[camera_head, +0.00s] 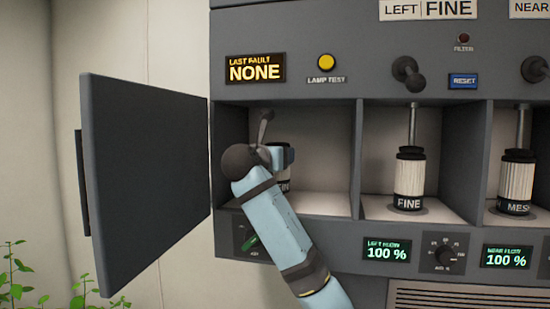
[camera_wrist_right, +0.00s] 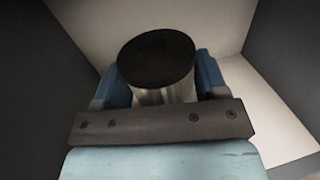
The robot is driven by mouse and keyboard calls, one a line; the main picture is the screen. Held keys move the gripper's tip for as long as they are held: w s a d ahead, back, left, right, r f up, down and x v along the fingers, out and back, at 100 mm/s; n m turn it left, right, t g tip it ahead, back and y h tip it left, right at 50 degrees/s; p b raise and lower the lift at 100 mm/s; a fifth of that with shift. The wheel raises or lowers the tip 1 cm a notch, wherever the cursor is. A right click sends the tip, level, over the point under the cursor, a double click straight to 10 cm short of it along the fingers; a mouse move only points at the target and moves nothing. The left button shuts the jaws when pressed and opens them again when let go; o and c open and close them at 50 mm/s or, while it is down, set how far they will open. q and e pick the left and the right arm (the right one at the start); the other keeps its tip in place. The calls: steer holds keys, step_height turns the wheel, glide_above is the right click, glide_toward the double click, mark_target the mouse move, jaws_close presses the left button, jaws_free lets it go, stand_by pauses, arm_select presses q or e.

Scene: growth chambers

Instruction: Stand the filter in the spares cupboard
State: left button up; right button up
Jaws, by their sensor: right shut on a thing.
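The filter (camera_head: 284,184) is inside the open left compartment, which looks like the spares cupboard (camera_head: 328,204). My right gripper (camera_head: 284,157) reaches into the cupboard and is shut on the filter. In the right wrist view the filter's black round cap (camera_wrist_right: 156,58) shows between the blue fingers of the gripper (camera_wrist_right: 158,88). The filter's base is hidden behind my arm, so I cannot tell whether it touches the floor. My left gripper is not in view.
The cupboard door (camera_head: 145,190) stands wide open to the left. A dividing wall (camera_head: 358,160) separates the cupboard from a bay with another FINE filter (camera_head: 409,180). A further filter (camera_head: 516,182) stands at the right. The cupboard floor right of my gripper is clear.

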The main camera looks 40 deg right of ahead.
steer(key=shift+w+d+f, duration=0.1)
steer(key=shift+w+f, duration=0.3)
steer(key=shift+w, duration=0.1)
steer(key=shift+f+p, duration=0.3)
steer(key=shift+f, duration=0.05)
steer(key=shift+s, duration=0.1)
steer(key=shift+f, duration=0.2)
steer(key=o, duration=1.1)
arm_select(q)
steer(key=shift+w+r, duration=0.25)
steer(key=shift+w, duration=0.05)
